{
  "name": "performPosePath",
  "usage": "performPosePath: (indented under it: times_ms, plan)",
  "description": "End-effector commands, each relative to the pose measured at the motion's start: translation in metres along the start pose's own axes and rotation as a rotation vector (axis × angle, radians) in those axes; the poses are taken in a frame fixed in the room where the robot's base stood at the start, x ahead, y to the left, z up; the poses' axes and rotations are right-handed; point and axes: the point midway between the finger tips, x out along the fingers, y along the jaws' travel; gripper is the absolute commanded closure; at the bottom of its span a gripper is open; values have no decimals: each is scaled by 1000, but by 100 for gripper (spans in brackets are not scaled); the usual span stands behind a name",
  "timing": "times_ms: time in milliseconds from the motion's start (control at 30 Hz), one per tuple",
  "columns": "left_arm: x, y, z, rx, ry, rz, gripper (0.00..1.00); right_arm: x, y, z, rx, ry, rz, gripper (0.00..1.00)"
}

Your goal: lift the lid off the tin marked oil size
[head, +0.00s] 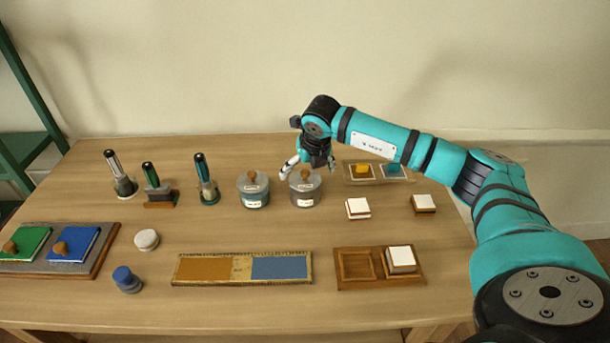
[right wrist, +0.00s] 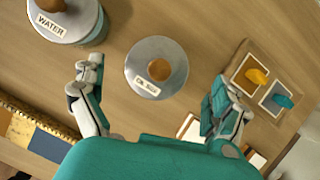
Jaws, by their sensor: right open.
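The tin marked oil size (head: 304,190) stands on the table right of centre, with its grey lid and brown wooden knob (head: 304,175) on top. In the right wrist view the lid (right wrist: 145,82) shows from above, with a label reading OIL SIZE and the knob on it. My right gripper (head: 310,166) is at the tin's top in the head view. In the right wrist view its fingers (right wrist: 155,95) are spread wide on either side of the lid, apart from it and empty. My left gripper is in neither view.
A similar lidded tin marked water (right wrist: 62,20) stands left of it, also in the head view (head: 252,192). A tray with yellow and blue pieces (head: 378,181) lies to the right. White-topped blocks (head: 357,208) lie in front right. Upright tools (head: 206,180) stand left.

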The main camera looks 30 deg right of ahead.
Motion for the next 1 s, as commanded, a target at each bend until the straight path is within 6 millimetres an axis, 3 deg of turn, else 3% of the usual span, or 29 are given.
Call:
performPosePath:
  times_ms: [200, 433, 800, 900, 1000]
  plan:
    - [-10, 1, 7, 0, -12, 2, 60, 23, 1, 0, 1, 1, 0, 0]
    - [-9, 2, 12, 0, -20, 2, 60, 25, 1, 0, 0, -1, 0, 0]
    - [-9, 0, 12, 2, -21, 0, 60, 25, 1, 0, 1, -1, 0, 47]
    - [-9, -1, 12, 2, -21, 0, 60, 25, 1, 0, 1, -1, 0, 56]
    - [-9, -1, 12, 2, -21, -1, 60, 25, 1, 0, 0, 0, 0, 73]
